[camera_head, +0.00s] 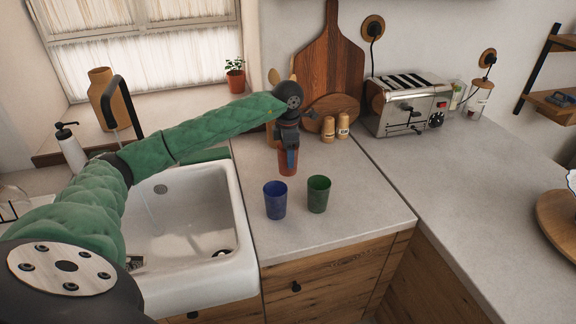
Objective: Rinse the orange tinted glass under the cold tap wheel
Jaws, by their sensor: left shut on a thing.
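The orange tinted glass (288,165) stands upright on or just above the counter right of the sink. My left gripper (289,150) points down over it, shut on its rim. My left arm, in a green padded cover, reaches in from the left across the sink. The white sink (235,230) lies below the arm. A dark curved tap (127,88) rises behind the sink at the left; its lower part and any wheel are hidden by my arm. My right gripper is not in view.
A blue glass (275,200) and a green glass (318,194) stand just in front of the orange one. Behind are two wooden shakers (335,126), cutting boards (340,55) and a toaster (408,105). A soap dispenser (70,148) stands left of the tap. The right counter is mostly clear.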

